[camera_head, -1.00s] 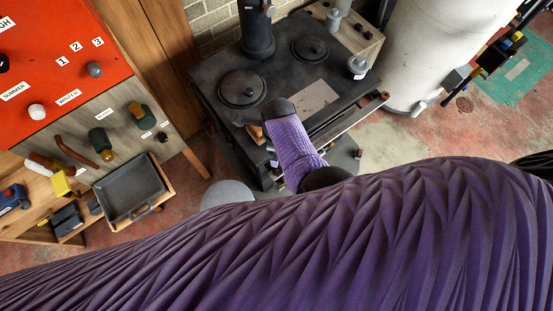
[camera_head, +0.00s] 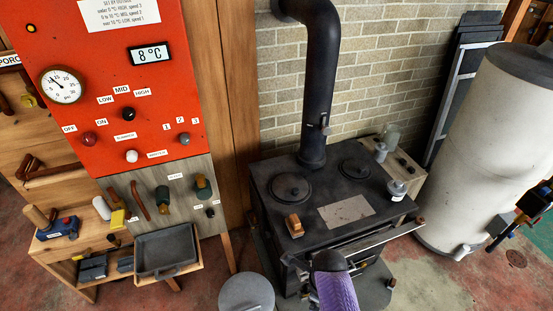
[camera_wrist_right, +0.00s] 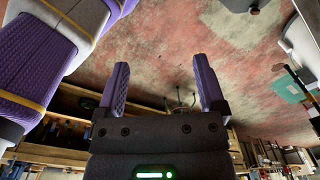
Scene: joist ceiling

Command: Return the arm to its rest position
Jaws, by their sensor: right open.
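My right gripper (camera_wrist_right: 156,92) shows in the right wrist view with its two purple fingers apart. Nothing is between the fingers; a stained red and grey floor shows beyond them. A purple arm link of mine (camera_head: 337,291) with a dark end rises from the bottom of the head view, in front of the stove. I cannot tell from this view which arm it is. No gripper fingers show in the head view, and my left gripper is not in view. Purple links of mine also fill the upper left of the right wrist view.
A black stove (camera_head: 270,178) with a flue pipe (camera_head: 315,90) and a small wooden block (camera_head: 293,225) stands ahead. Left is a red control panel (camera_head: 150,85) above a grey tray (camera_head: 165,250). A white tank (camera_head: 480,150) stands right. A round grey top (camera_head: 246,293) is low in front.

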